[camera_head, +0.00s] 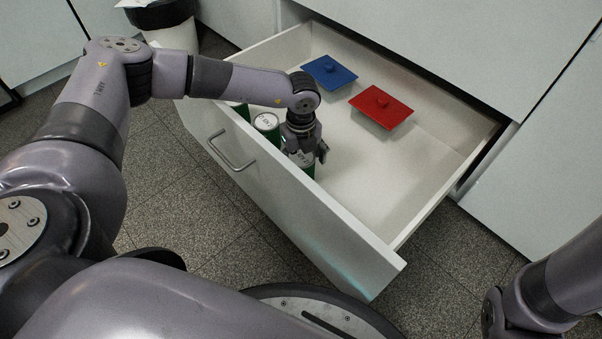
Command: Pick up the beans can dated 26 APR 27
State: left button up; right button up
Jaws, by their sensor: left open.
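Green cans with pale lids stand in a row along the front wall inside the open drawer. One can (266,121) shows its lid, with dark print too small to read. Another can (308,170) is right under my left gripper, which covers part of it. A further green can (240,109) is mostly hidden behind my left forearm. I cannot tell which can is dated 26 APR 27. My left gripper (306,153) points down with its fingers open at the top of the nearest can; I cannot tell whether they touch it. My right gripper is out of view.
The white drawer (440,195) is pulled out. A blue lidded container (328,72) and a red lidded one (381,105) are toward its back. Its right part is empty. The front wall with its handle (230,152) is close to the cans. A bin (170,32) stands at the upper left.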

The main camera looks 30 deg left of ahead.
pick_arm(q)
jog(key=shift+f+b, duration=0.3)
jog(key=shift+f, duration=0.65)
jog(key=shift+c, duration=0.4)
jog(key=c, duration=1.5)
jog(key=shift+c, duration=0.2)
jog(key=shift+r, duration=0.15)
